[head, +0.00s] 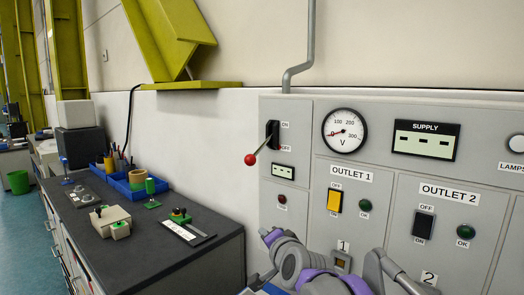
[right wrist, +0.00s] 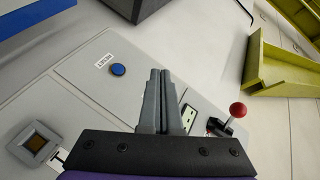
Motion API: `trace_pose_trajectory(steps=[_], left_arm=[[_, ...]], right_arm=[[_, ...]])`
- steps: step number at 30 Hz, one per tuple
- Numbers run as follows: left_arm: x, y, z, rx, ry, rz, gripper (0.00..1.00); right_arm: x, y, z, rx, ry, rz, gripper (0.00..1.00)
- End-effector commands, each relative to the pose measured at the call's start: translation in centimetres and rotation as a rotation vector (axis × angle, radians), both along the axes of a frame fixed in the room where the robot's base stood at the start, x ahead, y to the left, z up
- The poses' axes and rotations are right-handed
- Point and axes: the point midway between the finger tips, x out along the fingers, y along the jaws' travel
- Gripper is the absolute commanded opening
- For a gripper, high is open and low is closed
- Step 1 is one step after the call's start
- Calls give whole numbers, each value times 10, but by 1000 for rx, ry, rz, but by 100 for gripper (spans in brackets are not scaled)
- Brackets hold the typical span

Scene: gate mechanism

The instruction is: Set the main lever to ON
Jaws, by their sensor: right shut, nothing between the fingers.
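The main lever (head: 250,159) is a thin rod with a red ball, coming out of a black slot (head: 272,130) on the grey panel. ON is printed beside the slot's top and OFF beside its bottom. The rod slants down and outward, with the ball low, near the OFF level. The red ball (right wrist: 237,110) also shows in the right wrist view. My right gripper (right wrist: 163,74) is shut and empty there, left of the lever and apart from it. In the head view my right arm is low in front of the panel, its fingertips not clearly visible. My left gripper is not in view.
The panel carries a voltmeter (head: 344,131), near 0, a SUPPLY display (head: 426,141), a yellow OUTLET 1 switch (head: 335,201) and a black OUTLET 2 switch (head: 423,225). A dark workbench (head: 150,222) with tools stands left. The space before the lever looks clear.

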Motion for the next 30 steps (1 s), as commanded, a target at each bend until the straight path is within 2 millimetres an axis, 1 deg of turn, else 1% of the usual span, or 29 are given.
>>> trace_pose_trajectory(steps=[1,5,6,9,12,15,17,20,23,30], left_arm=[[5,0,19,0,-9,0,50],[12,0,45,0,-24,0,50],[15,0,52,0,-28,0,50],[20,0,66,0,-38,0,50],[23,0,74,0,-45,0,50],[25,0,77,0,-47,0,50],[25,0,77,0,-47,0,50],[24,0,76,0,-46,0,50],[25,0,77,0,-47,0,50],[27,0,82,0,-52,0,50]], right_arm=[[8,-15,27,112,46,-39,0],[20,-38,76,413,144,-98,0],[23,-43,92,496,163,-108,0],[27,-53,126,669,192,-120,0],[30,-59,149,784,204,-123,0],[32,-62,159,840,210,-121,0],[34,-61,160,852,211,-121,0],[43,-57,156,854,214,-121,0],[59,-51,152,852,214,-119,0],[104,-34,142,851,213,-118,0]])
